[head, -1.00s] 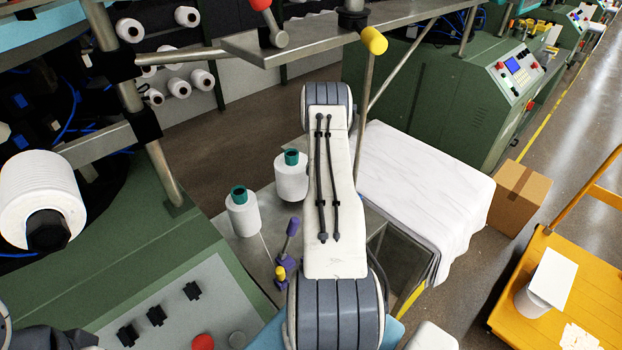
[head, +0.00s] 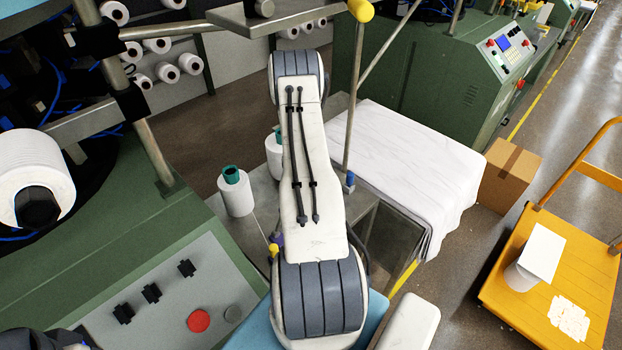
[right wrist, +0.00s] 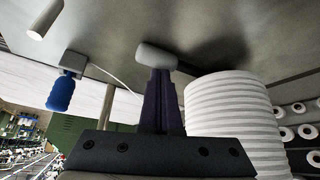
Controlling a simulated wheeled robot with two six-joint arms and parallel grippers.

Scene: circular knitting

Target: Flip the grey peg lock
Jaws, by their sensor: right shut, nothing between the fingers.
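In the right wrist view, a light grey rounded knob (right wrist: 157,57), which looks like the grey peg lock, sits right at the tips of my right gripper (right wrist: 160,75). The gripper's dark fingers are shut together with nothing between them. I cannot tell whether the tips touch the knob or which way the lock is turned. A blue lock (right wrist: 62,92) is to its left. In the head view my right arm covers the gripper and the grey lock. The blue lock (head: 349,182) shows right of the arm and a yellow one (head: 273,250) left of it. My left gripper is out of view.
A large white yarn cone (right wrist: 235,120) stands close to the right of the fingers. In the head view, two cones (head: 237,194) stand left of my arm. A white cloth (head: 420,160) lies to the right, with a cardboard box (head: 513,175) beyond it.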

